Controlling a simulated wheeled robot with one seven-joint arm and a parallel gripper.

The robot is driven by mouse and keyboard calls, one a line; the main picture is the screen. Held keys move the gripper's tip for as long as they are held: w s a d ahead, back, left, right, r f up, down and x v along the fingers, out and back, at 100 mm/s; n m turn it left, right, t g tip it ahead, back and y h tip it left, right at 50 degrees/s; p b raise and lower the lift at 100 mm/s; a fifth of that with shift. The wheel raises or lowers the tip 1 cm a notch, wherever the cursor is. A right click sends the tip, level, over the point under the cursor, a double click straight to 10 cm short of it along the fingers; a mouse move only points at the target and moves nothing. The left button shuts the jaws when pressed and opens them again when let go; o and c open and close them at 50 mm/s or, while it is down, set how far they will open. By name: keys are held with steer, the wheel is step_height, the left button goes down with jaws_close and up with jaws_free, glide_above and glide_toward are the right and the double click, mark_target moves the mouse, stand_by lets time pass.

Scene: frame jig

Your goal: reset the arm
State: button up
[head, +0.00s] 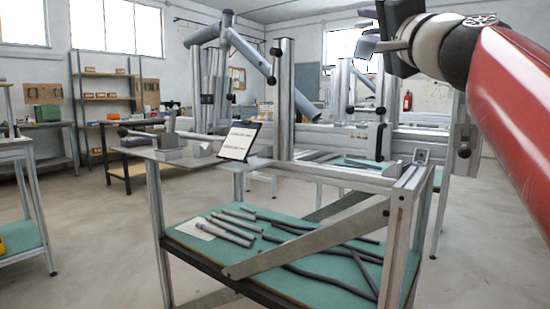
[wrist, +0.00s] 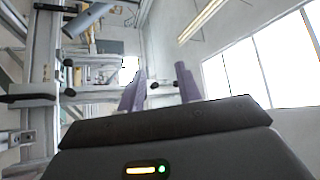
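My gripper shows at the upper right of the head view (head: 372,45), at the end of my raised red arm (head: 510,100). No object is held.
The jig's lower green shelf (head: 320,286) carries several grey tubes (head: 232,230) and dark rods (head: 318,272). A sign (head: 239,142) stands on the jig's left plate. Upright posts (head: 284,100) and a lamp-like arm (head: 250,50) rise behind.

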steer(key=s+a+f+n+g+h+p, duration=0.1)
steer(key=s+f+n+g, duration=0.15)
steer(key=f, duration=0.65)
steer(key=s+a+f+n+g, duration=0.1)
steer(key=a+f+g, duration=0.15)
steer(key=f, duration=0.65)
steer(key=s+a+f+n+g+h+p, duration=0.1)
steer(key=s+f+n+g, duration=0.15)
steer(key=f, duration=0.55)
steer(key=s+d+f+n+g+h, duration=0.1)
steer(key=s+f+g, duration=0.1)
steer(key=s+f, duration=0.3)
steer(key=s+d+f+n+g+h, duration=0.1)
steer(key=s+f+g, duration=0.2)
steer(key=f, duration=0.9)
steer(key=s+d+f+n+g+h+p, duration=0.1)
steer(key=s+d+f+g+h, duration=0.1)
steer(key=s+f, duration=0.5)
step_height(320, 180, down, 2)
steer(key=shift+s+f+n+g, duration=0.2)
steer(key=shift+s+n+g, duration=0.15)
steer(key=shift+g, duration=0.3)
steer(key=shift+c, duration=0.2)
